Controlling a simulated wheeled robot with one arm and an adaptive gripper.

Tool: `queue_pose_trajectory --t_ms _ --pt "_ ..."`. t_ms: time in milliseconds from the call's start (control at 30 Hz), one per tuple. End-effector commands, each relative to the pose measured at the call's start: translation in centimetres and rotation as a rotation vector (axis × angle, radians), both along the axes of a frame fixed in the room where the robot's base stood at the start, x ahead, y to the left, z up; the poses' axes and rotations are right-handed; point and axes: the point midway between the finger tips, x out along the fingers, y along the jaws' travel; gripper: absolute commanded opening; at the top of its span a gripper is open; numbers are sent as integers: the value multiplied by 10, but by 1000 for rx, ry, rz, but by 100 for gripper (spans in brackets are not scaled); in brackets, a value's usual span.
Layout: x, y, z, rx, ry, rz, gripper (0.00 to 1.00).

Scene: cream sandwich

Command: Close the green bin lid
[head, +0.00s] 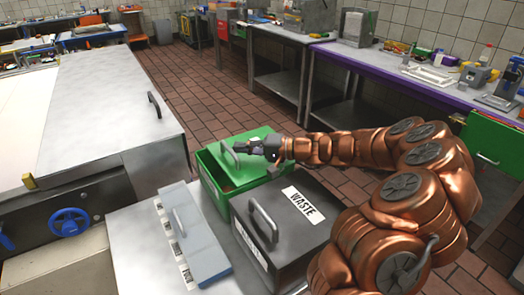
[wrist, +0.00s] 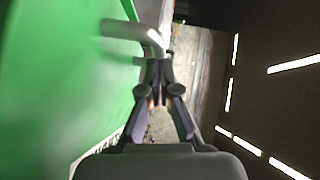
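The green bin (head: 211,183) stands on the floor side of the grey counter, with its green lid (head: 262,168) on top. The lid looks tilted, with darker green showing along the bin's left side; the exact gap is hard to tell. A grey handle (head: 229,155) stands on the lid. My gripper (head: 240,148) reaches in from the right at the handle. In the wrist view the green lid (wrist: 60,80) fills the left, and the handle (wrist: 128,31) ends at my fingertips (wrist: 159,66). The fingers are drawn together and appear shut on the handle's end.
A dark grey bin labelled WASTE (head: 285,222) stands close in front of the green bin. A light grey-blue lidded bin (head: 190,235) lies to its left. A large steel unit (head: 100,110) is at the left. Tiled floor (head: 215,95) is free behind the bins.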

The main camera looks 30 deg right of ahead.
Motion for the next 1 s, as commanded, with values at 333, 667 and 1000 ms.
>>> queue_pose_trajectory --t_ms 333,667,1000 --pt "-4 39 -2 2 -2 4 0" --pt "-5 51 0 1 1 6 0" --pt "-6 55 0 3 0 14 0"
